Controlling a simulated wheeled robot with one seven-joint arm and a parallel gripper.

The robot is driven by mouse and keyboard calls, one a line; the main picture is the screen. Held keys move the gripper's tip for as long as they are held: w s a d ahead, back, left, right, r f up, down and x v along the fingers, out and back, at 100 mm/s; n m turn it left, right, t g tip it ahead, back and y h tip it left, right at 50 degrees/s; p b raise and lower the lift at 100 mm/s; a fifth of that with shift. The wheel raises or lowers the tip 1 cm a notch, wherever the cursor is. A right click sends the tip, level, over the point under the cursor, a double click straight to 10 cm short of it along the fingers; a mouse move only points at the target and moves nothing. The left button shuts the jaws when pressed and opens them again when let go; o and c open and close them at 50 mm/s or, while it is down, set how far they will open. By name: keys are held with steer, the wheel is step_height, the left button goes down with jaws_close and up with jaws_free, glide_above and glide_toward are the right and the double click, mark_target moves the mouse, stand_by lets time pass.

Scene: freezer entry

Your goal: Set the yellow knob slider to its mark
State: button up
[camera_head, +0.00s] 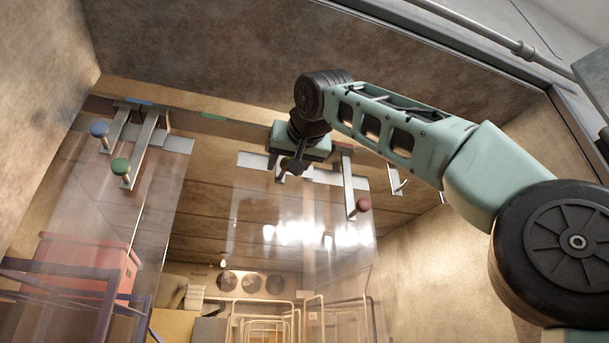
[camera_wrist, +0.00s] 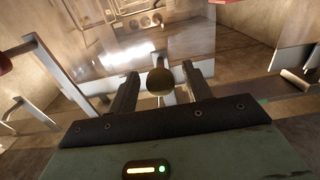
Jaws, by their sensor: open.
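The yellow knob (camera_wrist: 160,82) shows dark olive-yellow in the wrist view, between the two fingers of my gripper (camera_wrist: 160,74). A gap seems to remain on each side of it. A pale arm runs behind the knob. In the head view my gripper (camera_head: 284,164) is at the rail, and its body and fingers hide the knob. The fingers are open. I see no yellow mark in either view; it may be hidden behind my gripper.
A blue knob (camera_head: 99,128) and a green knob (camera_head: 121,166) hang at left, a red knob (camera_head: 363,205) at right. Blue (camera_head: 140,102), green (camera_head: 213,115) and red (camera_head: 342,146) marks lie along the rail (camera_head: 180,118). Clear strips hang below.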

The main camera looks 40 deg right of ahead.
steer(key=b+v, duration=0.2)
steer(key=v, duration=1.3)
steer(key=w+a+f+n+g+y+b, duration=0.1)
steer(key=w+a+f+n+g+y, duration=0.3)
steer(key=a+f, duration=0.7)
steer(key=w+a+f+n+y+b, duration=0.2)
steer(key=w+a+f+n, duration=0.5)
steer(key=f, duration=0.7)
steer(key=s+a+f+n+g+b, duration=0.1)
steer(key=a+f+g, duration=0.15)
steer(key=f, duration=0.95)
steer(key=s+a+f+n+g, duration=0.1)
steer(key=f+g, duration=0.2)
steer(key=f, duration=0.9)
steer(key=s+d+f+g+b, duration=0.1)
steer(key=s+f, duration=0.4)
steer(key=f, duration=0.6)
steer(key=s+d+f+m+g+b, duration=0.1)
steer(key=s+d+f+g, duration=0.3)
steer(key=f, duration=0.7)
steer(key=s+d+f+g+b, duration=0.1)
steer(key=s+d+f+g, duration=0.1)
steer(key=s+d+f, duration=0.2)
steer(key=s+f, duration=0.3)
steer(key=f, duration=0.3)
steer(key=shift+s+d+f+m+g, duration=0.25)
steer(key=shift+s+f+m+g, duration=0.05)
steer(key=shift+s+f+g, duration=0.1)
